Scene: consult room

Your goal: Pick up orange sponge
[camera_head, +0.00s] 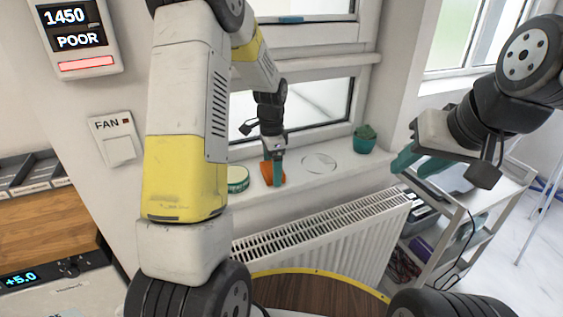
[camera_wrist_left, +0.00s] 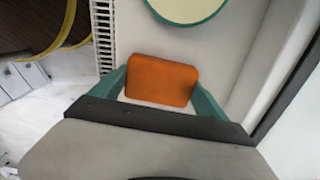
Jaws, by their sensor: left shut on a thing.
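The orange sponge (camera_head: 267,172) is at the window sill (camera_head: 309,184), partly hidden behind my left gripper in the head view. My left gripper (camera_head: 273,180) points down there, its teal fingers shut on the sponge. In the left wrist view the orange sponge (camera_wrist_left: 162,80) sits between the teal fingers of my left gripper (camera_wrist_left: 162,88), one at each side. I cannot tell whether the sponge still touches the sill. My right gripper (camera_head: 405,170) is at the right, in front of the shelf cart, with teal fingers; its gap is hard to judge.
A round green-rimmed dish (camera_head: 238,179) stands on the sill left of the sponge. A drawn circle (camera_head: 320,163) and a green potted plant (camera_head: 364,138) are to its right. A white radiator (camera_head: 325,225) is below the sill. A shelf cart (camera_head: 490,205) stands at the right.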

